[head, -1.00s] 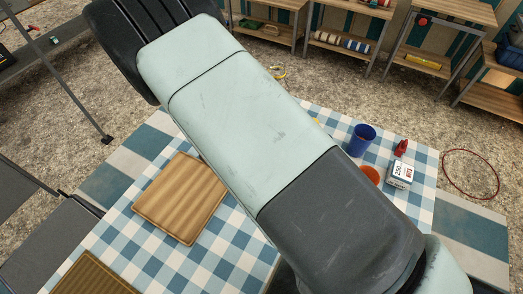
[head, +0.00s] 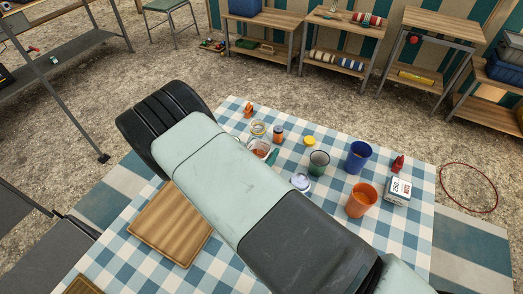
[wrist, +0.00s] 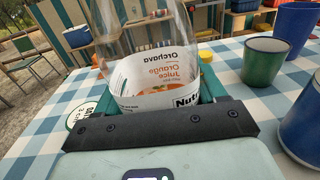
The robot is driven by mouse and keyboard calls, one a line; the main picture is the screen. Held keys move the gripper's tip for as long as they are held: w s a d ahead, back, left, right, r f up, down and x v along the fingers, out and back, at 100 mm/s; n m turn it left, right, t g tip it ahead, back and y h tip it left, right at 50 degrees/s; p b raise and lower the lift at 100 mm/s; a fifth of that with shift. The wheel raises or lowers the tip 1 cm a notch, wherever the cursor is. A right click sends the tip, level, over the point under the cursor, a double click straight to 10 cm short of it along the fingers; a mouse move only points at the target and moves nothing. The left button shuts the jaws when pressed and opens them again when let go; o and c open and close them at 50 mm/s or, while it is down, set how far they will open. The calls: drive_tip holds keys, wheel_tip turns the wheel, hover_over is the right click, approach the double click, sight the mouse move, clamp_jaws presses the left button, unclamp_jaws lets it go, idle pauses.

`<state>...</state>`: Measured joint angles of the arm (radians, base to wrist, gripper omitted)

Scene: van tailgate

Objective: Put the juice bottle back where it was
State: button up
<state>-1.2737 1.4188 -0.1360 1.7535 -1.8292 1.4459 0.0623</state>
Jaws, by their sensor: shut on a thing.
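My gripper (wrist: 155,95) is shut on the juice bottle (wrist: 152,72), a clear bottle with a white label reading "Orange Juice". The bottle stands roughly upright between the green fingers in the wrist view. In the head view my arm covers most of the gripper, and a clear rim with a pale label below it (head: 260,147), beside a green fingertip, seems to be the bottle. The bottle's base is hidden, so I cannot tell whether it touches the checked tablecloth (head: 405,232).
A green cup (head: 318,163), blue cup (head: 358,155) and orange cup (head: 361,201) stand to the right. A brown jar (head: 278,134), yellow lid (head: 309,140) and orange item (head: 249,109) are near the far edge. A red bottle (head: 398,163) and white box (head: 397,191) stand farther right. A wooden board (head: 170,228) lies left.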

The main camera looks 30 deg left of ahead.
drive_tip(key=shift+f, duration=0.1)
drive_tip(key=o, duration=1.2)
drive_tip(key=shift+o, duration=0.2)
drive_tip(key=shift+s, duration=0.1)
drive_tip(key=s, duration=1.1)
drive_tip(key=shift+s+a, duration=0.4)
